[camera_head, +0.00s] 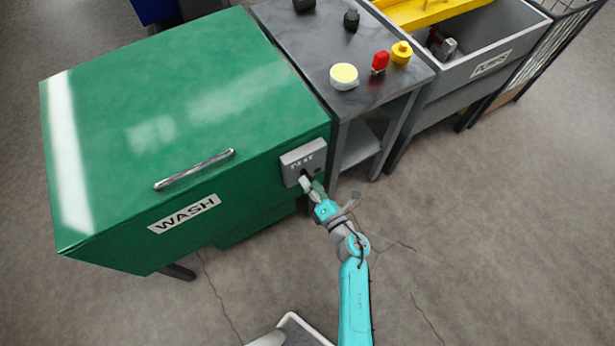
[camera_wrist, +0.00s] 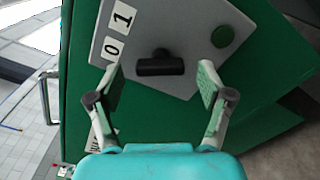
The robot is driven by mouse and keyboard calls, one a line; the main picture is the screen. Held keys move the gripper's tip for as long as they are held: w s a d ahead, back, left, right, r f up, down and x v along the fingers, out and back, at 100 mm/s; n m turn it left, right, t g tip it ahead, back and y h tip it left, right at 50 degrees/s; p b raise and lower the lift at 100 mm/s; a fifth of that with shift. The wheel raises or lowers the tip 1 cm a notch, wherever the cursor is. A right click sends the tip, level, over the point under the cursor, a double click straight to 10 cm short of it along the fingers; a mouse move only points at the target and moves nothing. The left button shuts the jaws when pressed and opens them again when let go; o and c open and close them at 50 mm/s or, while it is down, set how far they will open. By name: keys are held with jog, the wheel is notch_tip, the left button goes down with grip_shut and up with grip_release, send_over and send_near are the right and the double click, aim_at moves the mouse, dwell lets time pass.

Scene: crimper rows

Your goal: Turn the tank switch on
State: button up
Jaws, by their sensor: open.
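The green wash tank (camera_head: 150,110) stands at the left in the head view, lid closed, with a WASH label on its front. A grey switch box (camera_head: 303,158) is on its front near the right corner. In the wrist view the switch box (camera_wrist: 190,35) shows a black rotary knob (camera_wrist: 160,65), labels 0 and 1, and a round green button or lamp (camera_wrist: 223,36). My gripper (camera_head: 313,186) is at the box. In the wrist view its open fingers (camera_wrist: 160,85) are on either side of the knob, apart from it. The knob's bar lies roughly level in that picture.
A dark metal table (camera_head: 365,100) right of the tank holds a round pale-yellow-topped item (camera_head: 344,76), a red item (camera_head: 380,62) and a yellow item (camera_head: 401,52). A grey sink-like bin (camera_head: 480,60) stands beyond. A metal handle bar (camera_head: 195,170) is on the tank.

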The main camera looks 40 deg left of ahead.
jog(key=shift+x, duration=1.15)
jog(key=c, duration=1.2)
jog(key=shift+o, duration=0.2)
jog(key=shift+m, duration=0.3)
jog(key=m, duration=1.1)
jog(key=shift+m, duration=0.4)
